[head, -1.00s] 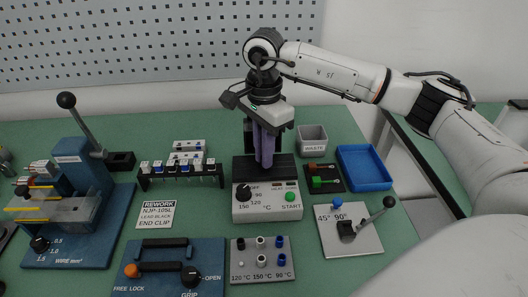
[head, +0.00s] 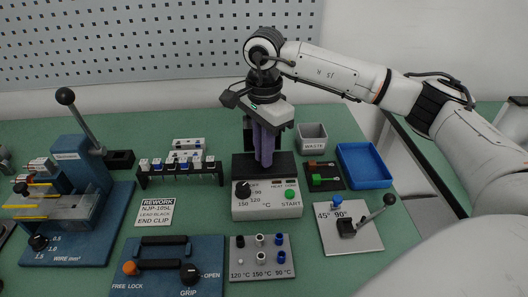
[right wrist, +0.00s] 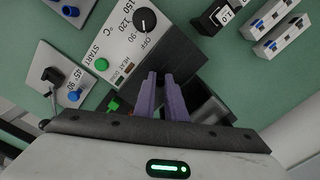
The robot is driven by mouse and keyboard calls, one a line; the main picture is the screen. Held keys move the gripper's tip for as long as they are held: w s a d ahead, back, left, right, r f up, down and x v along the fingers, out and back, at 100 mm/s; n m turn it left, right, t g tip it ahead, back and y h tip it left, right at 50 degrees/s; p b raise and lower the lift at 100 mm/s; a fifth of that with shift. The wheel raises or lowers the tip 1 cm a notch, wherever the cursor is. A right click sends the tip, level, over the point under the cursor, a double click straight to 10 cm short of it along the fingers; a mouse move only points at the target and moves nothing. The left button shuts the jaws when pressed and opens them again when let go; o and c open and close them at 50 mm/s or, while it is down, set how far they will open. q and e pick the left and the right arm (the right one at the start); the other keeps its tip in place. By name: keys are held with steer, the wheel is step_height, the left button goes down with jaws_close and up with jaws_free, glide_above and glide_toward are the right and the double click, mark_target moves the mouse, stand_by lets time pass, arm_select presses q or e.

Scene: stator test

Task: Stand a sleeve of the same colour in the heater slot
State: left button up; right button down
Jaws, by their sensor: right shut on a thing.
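My right gripper (head: 263,166) reaches down over the black top of the heater (head: 266,206), its purple fingers upright and close together. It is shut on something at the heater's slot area. The held thing is hidden between the fingertips, so I cannot tell its colour. In the right wrist view the fingers (right wrist: 163,80) point at the black heater block, beside the control panel (right wrist: 120,40) with its knob and green START button. Small sleeves in blue (head: 279,240), white (head: 260,258) and black stand on the grey plate (head: 248,275) marked 120, 150 and 90 °C. My left gripper is not in view.
A grey WASTE bin (head: 313,137) and a blue tray (head: 364,167) stand right of the heater. A lever fixture (head: 358,239) marked 45° and 90° is at front right. A black rack (head: 180,172) and a blue lever press (head: 73,205) stand left.

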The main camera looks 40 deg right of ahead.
steer(key=shift+s+a+f, duration=0.1)
steer(key=shift+s+f, duration=0.1)
steer(key=shift+f, duration=0.6)
steer(key=shift+s+a+f+b, duration=0.1)
steer(key=shift+f+b, duration=0.05)
steer(key=shift+b, duration=0.25)
steer(key=c, duration=1.7)
jaws_free()
steer(key=shift+f, duration=0.15)
steer(key=shift+a, duration=0.1)
steer(key=r, duration=0.8)
steer(key=w+r, duration=0.1)
steer(key=r, duration=0.3)
steer(key=shift+d+r, duration=0.3)
